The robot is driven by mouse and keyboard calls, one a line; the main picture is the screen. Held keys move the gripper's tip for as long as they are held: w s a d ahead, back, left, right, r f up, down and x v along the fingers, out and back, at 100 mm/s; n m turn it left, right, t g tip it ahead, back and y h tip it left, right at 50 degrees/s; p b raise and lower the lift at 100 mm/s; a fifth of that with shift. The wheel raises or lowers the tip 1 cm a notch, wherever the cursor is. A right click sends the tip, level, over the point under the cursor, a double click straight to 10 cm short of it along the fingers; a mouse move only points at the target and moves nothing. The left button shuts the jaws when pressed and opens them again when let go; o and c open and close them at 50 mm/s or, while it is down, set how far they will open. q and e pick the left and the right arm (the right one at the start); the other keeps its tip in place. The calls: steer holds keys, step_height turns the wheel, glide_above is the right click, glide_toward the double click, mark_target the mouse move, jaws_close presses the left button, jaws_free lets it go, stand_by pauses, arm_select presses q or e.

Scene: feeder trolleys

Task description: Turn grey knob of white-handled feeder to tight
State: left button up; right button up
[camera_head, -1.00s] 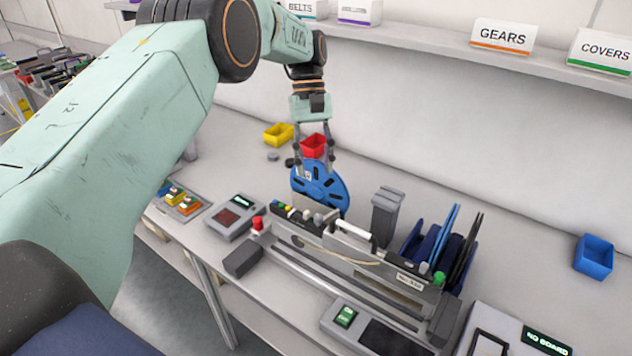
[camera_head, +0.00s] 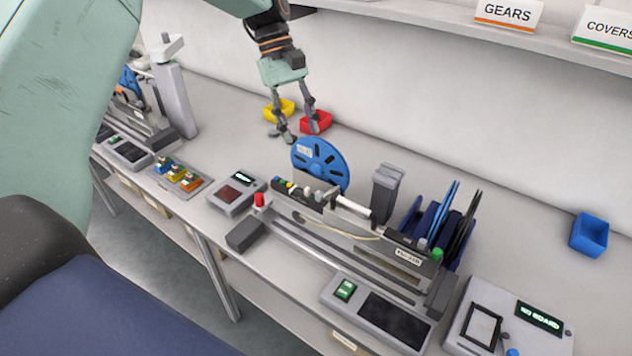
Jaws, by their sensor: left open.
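The feeder (camera_head: 330,222) sits on the bench in the middle of the view, with a white handle (camera_head: 354,206) along its top. A blue reel (camera_head: 320,165) stands upright at its back left end. A row of small knobs shows on its top near the reel, with a greyish one (camera_head: 319,194) beside white and coloured ones; which is the grey knob is hard to tell. My left gripper (camera_head: 297,137) is open and empty, pointing down above and behind the reel, apart from the knobs. My right gripper does not show.
A yellow bin (camera_head: 279,111) and a red bin (camera_head: 316,122) stand behind the gripper. A blue bin (camera_head: 589,234) is far right. Bench near the wall is mostly clear.

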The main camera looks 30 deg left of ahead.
mark_target(318, 192)
arm_select(q)
steer(key=d+f+n+t, duration=0.1)
steer(key=f+n, duration=0.2)
steer(key=f, duration=0.2)
steer(key=s+d+f+n+t, duration=0.1)
steer(key=d+f+n, duration=0.1)
steer(key=f+n, duration=0.1)
steer(key=d+f+n+t, duration=0.1)
steer(key=f+n, duration=0.3)
steer(key=f, duration=0.2)
steer(key=shift+s+d+f, duration=0.15)
steer(key=shift+d+f, duration=0.15)
steer(key=shift+d, duration=0.05)
steer(key=shift+s, duration=0.1)
jaws_close()
